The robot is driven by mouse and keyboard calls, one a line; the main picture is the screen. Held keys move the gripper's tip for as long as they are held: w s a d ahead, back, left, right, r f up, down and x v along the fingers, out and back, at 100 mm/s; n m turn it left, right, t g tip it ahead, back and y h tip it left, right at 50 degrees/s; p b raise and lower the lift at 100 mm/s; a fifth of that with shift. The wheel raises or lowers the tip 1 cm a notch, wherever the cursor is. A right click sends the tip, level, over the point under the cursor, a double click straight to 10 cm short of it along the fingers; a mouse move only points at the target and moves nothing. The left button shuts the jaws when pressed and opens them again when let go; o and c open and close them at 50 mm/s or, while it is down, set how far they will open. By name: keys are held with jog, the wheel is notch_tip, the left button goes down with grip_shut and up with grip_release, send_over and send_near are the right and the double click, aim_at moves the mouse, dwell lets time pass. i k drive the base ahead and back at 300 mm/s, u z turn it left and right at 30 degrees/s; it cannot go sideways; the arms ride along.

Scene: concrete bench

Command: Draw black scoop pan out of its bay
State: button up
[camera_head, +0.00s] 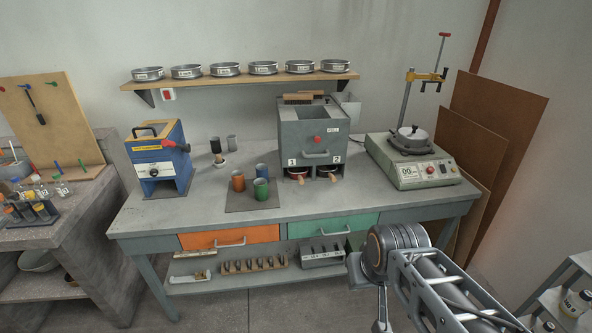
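A grey splitter-like box (312,130) stands at the back of the bench, with two open bays at its foot labelled 1 and 2. A small pan with a reddish handle (299,177) sits in bay 1. A second pan, with a dark opening above it and a pinkish handle (331,176), sits in bay 2. Both handles stick out at the front. The pan bodies are mostly hidden, so I cannot tell which one is black. My arm (395,245) rises at the lower right, in front of the bench and apart from the box. No gripper fingers can be made out.
Orange, blue and green cups (261,189) stand on a dark mat left of the bays. A blue machine (158,160) is farther left. A scale-like device with a lidded pan (412,160) stands right. Bare bench top (330,205) lies before the bays.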

aim_at(326, 168)
jog(key=z, duration=0.9)
jog(key=i, duration=1.8)
jog(key=u, duration=3.5)
